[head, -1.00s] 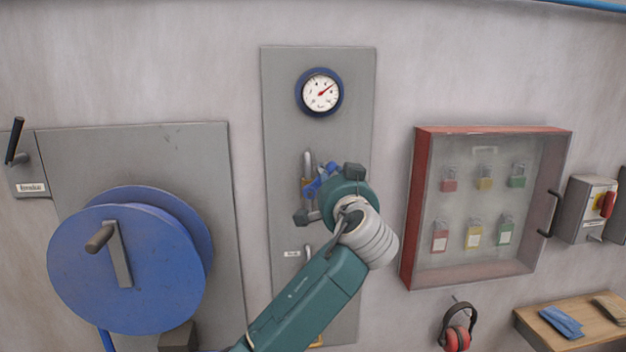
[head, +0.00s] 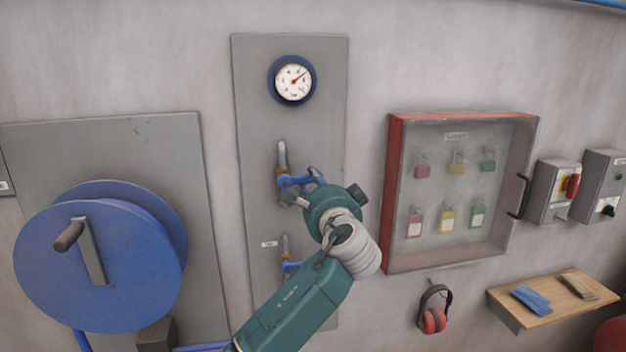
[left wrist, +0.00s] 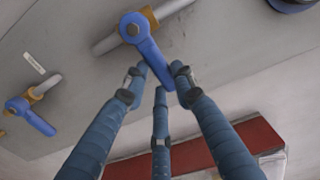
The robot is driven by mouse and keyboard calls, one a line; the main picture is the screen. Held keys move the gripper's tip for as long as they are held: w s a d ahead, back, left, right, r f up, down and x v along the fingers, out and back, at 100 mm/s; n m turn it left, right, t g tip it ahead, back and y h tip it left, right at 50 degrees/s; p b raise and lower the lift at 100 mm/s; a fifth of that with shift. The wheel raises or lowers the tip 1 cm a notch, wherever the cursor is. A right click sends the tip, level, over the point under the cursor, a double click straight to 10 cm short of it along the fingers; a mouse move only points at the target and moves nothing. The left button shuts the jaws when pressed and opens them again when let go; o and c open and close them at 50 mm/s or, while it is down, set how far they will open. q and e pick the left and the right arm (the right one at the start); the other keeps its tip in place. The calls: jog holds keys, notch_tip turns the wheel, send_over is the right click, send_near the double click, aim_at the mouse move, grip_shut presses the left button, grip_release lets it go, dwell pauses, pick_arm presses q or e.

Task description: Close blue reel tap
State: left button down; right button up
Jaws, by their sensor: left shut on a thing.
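The upper tap (head: 284,182) sits on a short upright pipe on the tall grey panel and has a blue lever handle. In the left wrist view the handle (left wrist: 150,57) lies roughly crosswise to its pipe. My left gripper (head: 303,188) is shut on the handle's free end, with the fingers around it in the left wrist view (left wrist: 160,84). A lower tap (head: 288,267) with a blue handle is partly hidden by my left arm; it also shows in the left wrist view (left wrist: 30,115), clear of the fingers. My right gripper is out of view.
A dial gauge (head: 292,80) sits above the taps. A blue reel (head: 120,260) with a crank stands out from the wall at left. A red-framed padlock cabinet (head: 396,195) is at right. Ear defenders (head: 433,310) and a wooden shelf (head: 565,290) are lower right.

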pick_arm(q)
jog(key=shift+f+m, duration=0.3)
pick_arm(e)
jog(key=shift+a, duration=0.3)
pick_arm(q)
jog(key=c, duration=1.4)
grip_release()
jog(key=shift+d, duration=0.1)
jog(key=v, duration=1.2)
